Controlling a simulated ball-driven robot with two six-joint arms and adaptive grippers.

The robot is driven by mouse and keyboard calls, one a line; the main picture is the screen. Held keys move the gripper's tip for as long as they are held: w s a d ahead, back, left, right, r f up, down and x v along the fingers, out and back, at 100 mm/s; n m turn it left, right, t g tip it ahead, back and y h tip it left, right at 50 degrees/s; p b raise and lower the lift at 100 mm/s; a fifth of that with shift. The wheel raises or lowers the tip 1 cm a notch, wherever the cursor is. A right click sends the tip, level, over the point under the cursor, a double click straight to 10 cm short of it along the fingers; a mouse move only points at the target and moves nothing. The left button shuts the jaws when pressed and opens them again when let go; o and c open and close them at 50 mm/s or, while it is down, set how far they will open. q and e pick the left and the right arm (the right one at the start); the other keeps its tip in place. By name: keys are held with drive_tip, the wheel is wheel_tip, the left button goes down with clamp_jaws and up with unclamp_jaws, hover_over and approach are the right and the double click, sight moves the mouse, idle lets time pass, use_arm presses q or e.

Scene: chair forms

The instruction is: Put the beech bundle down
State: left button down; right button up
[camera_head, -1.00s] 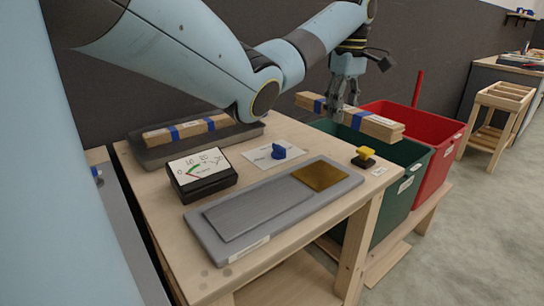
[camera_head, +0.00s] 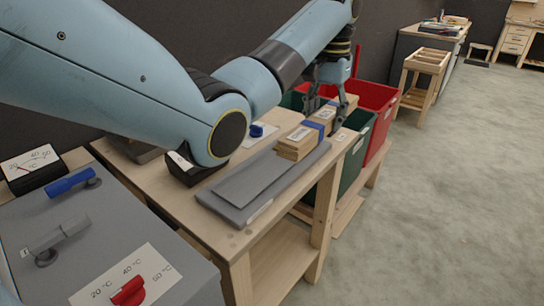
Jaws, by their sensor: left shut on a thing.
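My left gripper (camera_head: 326,97) is shut on the beech bundle (camera_head: 320,124), a stack of pale wooden sticks with blue bands and a white label. The bundle lies nearly level, its near end in front of the far end of the grey board (camera_head: 262,181) on the workbench and its far end toward the bins. I cannot tell whether it touches anything below. The green bin (camera_head: 352,165) stands beyond the workbench, with the red bin (camera_head: 380,100) behind it. My right gripper is not in view.
The wooden workbench (camera_head: 215,224) also holds a blue knob (camera_head: 256,130). My left arm hides much of its back. A grey panel with a red knob (camera_head: 130,291) and a blue handle (camera_head: 70,182) is at lower left. Open floor (camera_head: 440,210) lies to the right.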

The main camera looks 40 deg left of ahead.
use_arm(q)
drive_tip(key=shift+s+f, duration=0.1)
drive_tip(key=shift+s, duration=0.1)
drive_tip(key=p, duration=0.1)
hover_over(273, 163)
drive_tip(key=shift+m, duration=0.3)
wheel_tip(273, 163, down, 6)
drive_tip(key=shift+f, duration=2.4)
drive_tip(key=c, duration=0.7)
unclamp_jaws()
drive_tip(key=shift+f, duration=0.1)
wheel_tip(273, 163, up, 12)
drive_tip(key=shift+r, duration=0.15)
